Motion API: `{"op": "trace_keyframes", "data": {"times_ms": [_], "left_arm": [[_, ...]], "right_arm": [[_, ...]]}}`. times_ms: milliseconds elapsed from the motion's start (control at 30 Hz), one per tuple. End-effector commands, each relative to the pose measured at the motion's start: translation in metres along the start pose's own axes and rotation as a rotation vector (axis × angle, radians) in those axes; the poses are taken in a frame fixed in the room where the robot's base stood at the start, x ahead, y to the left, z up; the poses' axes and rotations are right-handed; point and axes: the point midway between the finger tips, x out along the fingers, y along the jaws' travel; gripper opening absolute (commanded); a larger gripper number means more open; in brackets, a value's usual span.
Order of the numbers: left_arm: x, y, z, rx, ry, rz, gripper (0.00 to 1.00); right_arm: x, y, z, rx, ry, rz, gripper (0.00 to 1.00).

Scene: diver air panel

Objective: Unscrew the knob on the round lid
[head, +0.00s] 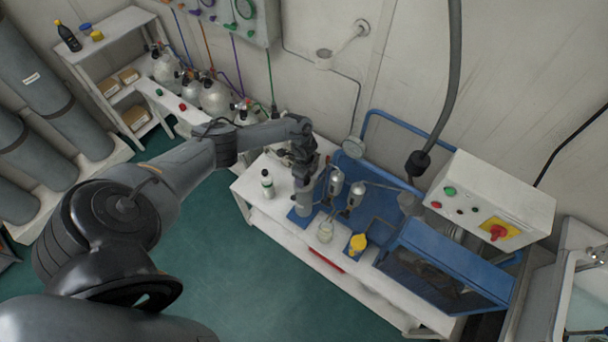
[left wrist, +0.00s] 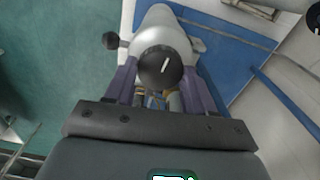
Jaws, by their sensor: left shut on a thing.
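In the left wrist view a round black knob (left wrist: 160,66) with a white mark on its top sits on a silver-grey rounded body (left wrist: 160,32). In the head view a grey cylinder (head: 304,202) stands upright on a blue base on the white bench. My left gripper (head: 304,174) is right above this cylinder, pointing down. The purple fingers of my left gripper (left wrist: 160,88) lie on both sides of the knob and are shut on it. The fingertips and exact contact are partly hidden. My right gripper does not show.
On the white bench (head: 262,217) stand a small bottle (head: 267,184), a glass jar (head: 326,231) and a yellow item (head: 358,243). Metal filter housings (head: 336,183) stand close to the right of my gripper. A blue machine (head: 445,265) fills the bench's right end.

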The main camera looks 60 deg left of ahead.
Motion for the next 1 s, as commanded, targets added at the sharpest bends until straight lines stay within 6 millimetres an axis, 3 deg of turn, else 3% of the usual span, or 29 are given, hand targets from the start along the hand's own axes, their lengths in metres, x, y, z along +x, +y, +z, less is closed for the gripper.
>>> {"op": "trace_keyframes", "data": {"times_ms": [1000], "left_arm": [[-0.003, 0.0, -0.001, -0.964, 0.002, 0.004, 0.24]], "right_arm": [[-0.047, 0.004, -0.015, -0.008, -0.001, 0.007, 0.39]]}}
